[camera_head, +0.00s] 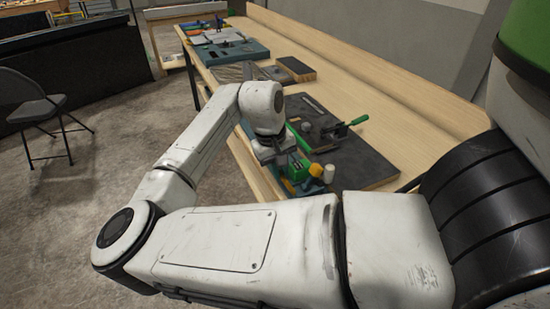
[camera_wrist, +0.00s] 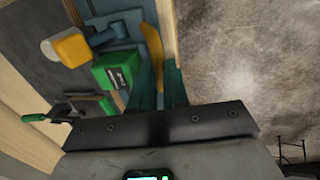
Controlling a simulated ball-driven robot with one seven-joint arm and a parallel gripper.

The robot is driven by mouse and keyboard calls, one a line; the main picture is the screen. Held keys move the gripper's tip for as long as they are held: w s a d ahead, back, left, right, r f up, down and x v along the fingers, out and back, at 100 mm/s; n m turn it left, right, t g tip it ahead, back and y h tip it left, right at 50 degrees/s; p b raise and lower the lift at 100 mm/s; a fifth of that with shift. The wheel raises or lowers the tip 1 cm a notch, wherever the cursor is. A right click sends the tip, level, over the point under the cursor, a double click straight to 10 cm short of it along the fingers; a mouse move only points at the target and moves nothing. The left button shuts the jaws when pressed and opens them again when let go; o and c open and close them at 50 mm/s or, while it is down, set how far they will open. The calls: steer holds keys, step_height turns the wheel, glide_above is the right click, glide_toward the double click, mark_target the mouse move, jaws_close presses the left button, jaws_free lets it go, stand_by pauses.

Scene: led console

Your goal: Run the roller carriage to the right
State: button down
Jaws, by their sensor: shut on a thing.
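My gripper (camera_wrist: 157,72) shows its two dark green fingers in the wrist view, shut on a yellow piece (camera_wrist: 152,44) that shows just beyond the fingertips. A green box (camera_wrist: 118,69) with a dark label sits just left of the fingers; in the head view it (camera_head: 297,167) shows beside my wrist. The yellow piece (camera_head: 288,186) shows below it there. A yellow and white roller-like part (camera_wrist: 70,48) lies further left on a blue-grey base (camera_wrist: 117,18). I cannot tell which of these parts make up the roller carriage. My wrist hides much of the grip in the head view.
A dark mat (camera_head: 355,160) with a green-handled tool (camera_head: 345,128) and other small tools lies on the wooden bench (camera_head: 360,90). More trays stand further along. The bench edge drops to a concrete floor (camera_head: 60,215). A folding chair (camera_head: 40,108) stands at the left.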

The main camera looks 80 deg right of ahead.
mark_target(285, 181)
steer(key=shift+s+a+p, duration=0.35)
steer(key=shift+s+a, duration=0.65)
steer(key=shift+a, duration=0.1)
steer(key=c, duration=1.1)
jaws_free()
steer(key=shift+a, duration=0.1)
steer(key=r, duration=0.3)
steer(key=w+a+r, duration=0.1)
steer(key=r, duration=0.6)
steer(key=shift+w+a+r, duration=0.15)
steer(key=shift+w+r, duration=0.15)
